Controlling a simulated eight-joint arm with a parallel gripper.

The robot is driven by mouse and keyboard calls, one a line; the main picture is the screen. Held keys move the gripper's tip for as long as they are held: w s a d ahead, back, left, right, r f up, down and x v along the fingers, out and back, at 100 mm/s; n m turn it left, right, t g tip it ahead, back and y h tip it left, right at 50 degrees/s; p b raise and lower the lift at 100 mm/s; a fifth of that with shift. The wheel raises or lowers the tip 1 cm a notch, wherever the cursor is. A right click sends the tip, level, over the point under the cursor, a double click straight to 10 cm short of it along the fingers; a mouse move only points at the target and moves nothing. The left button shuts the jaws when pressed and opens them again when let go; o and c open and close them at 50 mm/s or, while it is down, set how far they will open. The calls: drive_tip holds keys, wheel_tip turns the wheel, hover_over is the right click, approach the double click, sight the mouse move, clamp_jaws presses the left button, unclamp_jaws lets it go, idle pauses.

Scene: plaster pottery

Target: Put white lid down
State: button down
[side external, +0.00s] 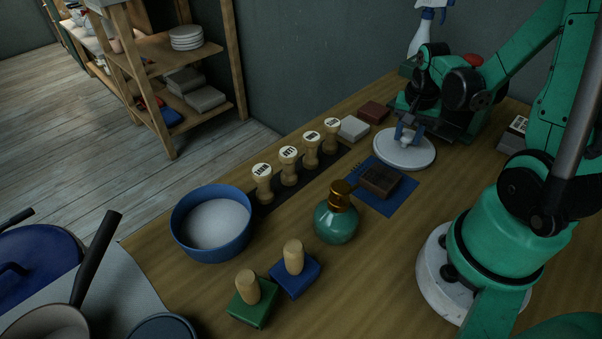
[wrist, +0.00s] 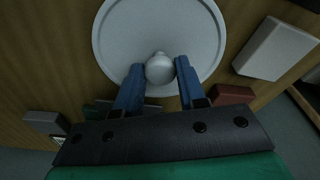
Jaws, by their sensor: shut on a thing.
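The white lid (side external: 404,154) is a round disc with a small knob on top. In the side view it is level, close over the wooden table near the back; I cannot tell whether it touches the table. My gripper (side external: 407,135) is above it, shut on its knob. In the wrist view the lid (wrist: 160,40) fills the top middle, and the two blue fingers of my gripper (wrist: 160,75) are on either side of the round knob. The lid's underside is hidden.
A blue mat (side external: 400,207) with a dark block lies in front of the lid. Left of it are a white block (side external: 353,128), a red-brown block (side external: 375,111) and a row of stamps (side external: 310,148). A green bottle (side external: 336,222) and blue bowl (side external: 212,224) stand nearer.

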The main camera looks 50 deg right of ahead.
sight(403, 151)
drive_tip(key=shift+f, duration=0.15)
drive_tip(key=c, duration=0.5)
unclamp_jaws()
wheel_tip(403, 151, up, 12)
drive_tip(key=a, duration=0.2)
drive_tip(key=w+a+n+t, duration=0.1)
drive_tip(key=a+n+t, duration=0.1)
drive_tip(key=a+n, duration=0.2)
drive_tip(key=w+a+n+t+y, duration=0.1)
drive_tip(key=w+a+n+t, duration=0.1)
drive_tip(key=a+n, duration=0.3)
drive_tip(key=w+a+n+t, duration=0.1)
drive_tip(key=a+n+t, duration=0.1)
drive_tip(key=a+n, duration=0.2)
drive_tip(key=shift+w+a+f+y, duration=0.1)
drive_tip(key=shift+w+a+y, duration=0.1)
drive_tip(key=shift+a, duration=0.65)
drive_tip(key=shift+w+a+y, duration=0.1)
drive_tip(key=shift+w+a, duration=0.1)
drive_tip(key=shift+a, duration=0.65)
